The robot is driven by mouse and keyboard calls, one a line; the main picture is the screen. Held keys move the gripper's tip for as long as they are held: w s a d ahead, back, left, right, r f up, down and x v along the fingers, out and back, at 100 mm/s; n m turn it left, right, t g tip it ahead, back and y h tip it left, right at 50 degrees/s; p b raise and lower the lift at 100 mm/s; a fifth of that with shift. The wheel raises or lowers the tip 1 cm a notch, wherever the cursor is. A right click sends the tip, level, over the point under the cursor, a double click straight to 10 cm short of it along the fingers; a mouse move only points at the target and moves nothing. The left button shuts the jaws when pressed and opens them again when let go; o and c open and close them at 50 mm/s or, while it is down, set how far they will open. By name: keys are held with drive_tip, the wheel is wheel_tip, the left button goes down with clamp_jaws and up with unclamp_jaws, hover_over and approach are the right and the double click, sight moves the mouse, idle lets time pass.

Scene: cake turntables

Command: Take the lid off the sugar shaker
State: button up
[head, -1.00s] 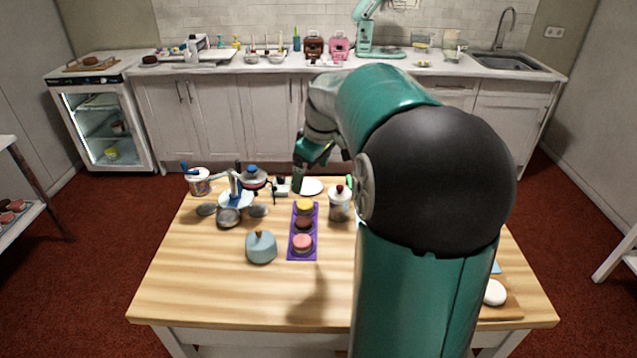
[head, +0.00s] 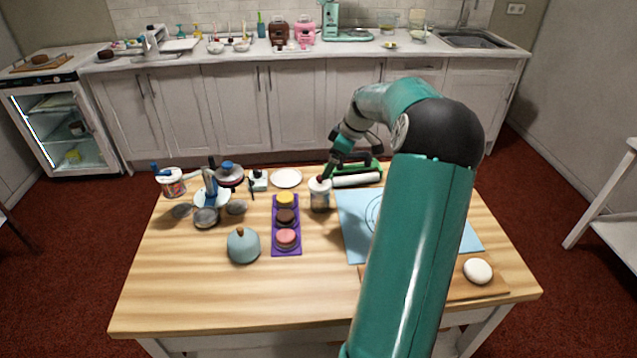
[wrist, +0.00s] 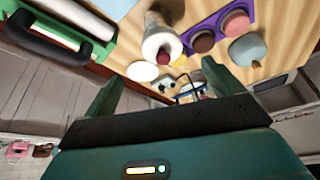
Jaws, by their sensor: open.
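The sugar shaker (head: 320,198) stands on the far middle of the wooden table, with a pale lid and a dark red knob on top. It also shows in the wrist view (wrist: 158,40), with the red knob (wrist: 163,58) facing me. My gripper (head: 330,168) is just above and behind the shaker in the head view. In the wrist view my gripper (wrist: 158,84) is open, its two green fingers apart and empty. The knob appears between the finger lines, a little beyond the tips. The lid appears to be on the shaker.
A purple tray (head: 274,247) with small cakes is left of the shaker. A white roller (head: 357,180) and a green-handled item (head: 372,166) lie close on its right. A blue mat (head: 350,235) is front right, a white plate (head: 286,178) behind left.

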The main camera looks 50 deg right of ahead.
sight(320, 182)
drive_tip(key=x, duration=0.8)
drive_tip(key=shift+w+a+f, duration=0.1)
drive_tip(key=shift+a+f, duration=0.1)
drive_tip(key=shift+a, duration=0.1)
drive_tip(key=c, duration=1)
